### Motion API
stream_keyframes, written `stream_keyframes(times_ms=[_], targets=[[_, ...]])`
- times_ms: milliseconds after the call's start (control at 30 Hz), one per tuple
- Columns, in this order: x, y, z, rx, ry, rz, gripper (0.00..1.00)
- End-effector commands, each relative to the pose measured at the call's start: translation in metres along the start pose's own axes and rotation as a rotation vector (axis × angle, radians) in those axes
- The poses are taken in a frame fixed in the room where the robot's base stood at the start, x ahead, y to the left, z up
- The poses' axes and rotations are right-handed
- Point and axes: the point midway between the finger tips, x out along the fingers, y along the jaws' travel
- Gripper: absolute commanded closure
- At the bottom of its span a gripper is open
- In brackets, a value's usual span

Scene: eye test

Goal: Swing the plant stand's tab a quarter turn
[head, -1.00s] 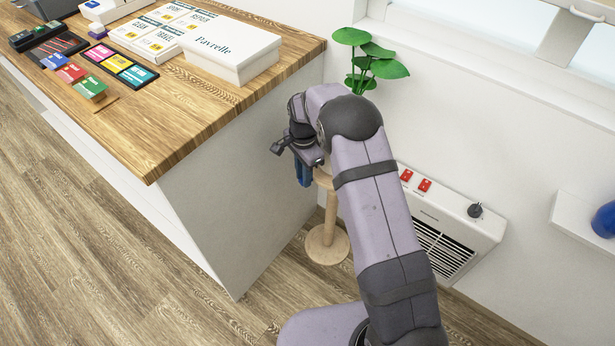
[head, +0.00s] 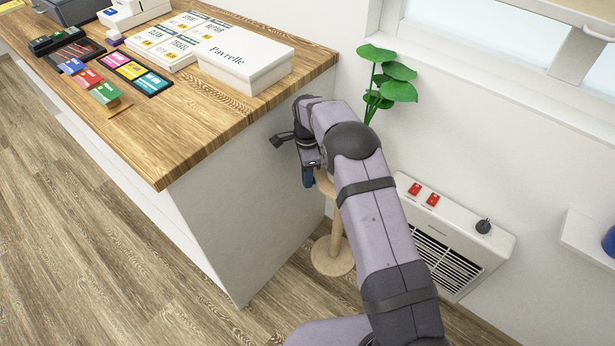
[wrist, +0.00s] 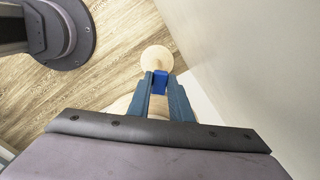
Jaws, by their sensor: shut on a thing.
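The plant stand (head: 333,256) is a pale wooden post on a round base, on the floor between the counter and the wall. Its round base also shows in the wrist view (wrist: 157,56). A bright blue tab (wrist: 160,80) sits between the tips of my gripper's two blue-grey fingers (wrist: 161,88). My gripper is shut on this tab. In the head view, my gripper (head: 308,180) is beside the stand's upper end, and the tab cannot be made out there. My arm hides part of the stand.
The wooden counter (head: 215,115) stands close on the left, carrying a white box (head: 245,65) and cards. A leafy plant (head: 388,80) rises behind my arm. A white heater (head: 450,235) with red switches is on the wall at right. Open floor lies at front left.

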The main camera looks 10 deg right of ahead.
Motion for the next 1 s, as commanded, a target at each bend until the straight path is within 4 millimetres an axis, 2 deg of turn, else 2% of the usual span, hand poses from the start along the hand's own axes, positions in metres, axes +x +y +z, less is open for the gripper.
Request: stream_keyframes(times_ms=[400,433,500,833,1000], targets=[[-0.001,-0.001,-0.001,0.003,0.001,-0.003,1.00],[-0.001,-0.001,-0.001,0.003,0.001,-0.003,0.77],[-0.001,-0.001,-0.001,0.003,0.001,-0.002,0.62],[-0.002,-0.001,0.000,0.002,0.001,-0.001,0.62],[-0.015,-0.002,0.000,0.002,0.000,-0.004,0.62]])
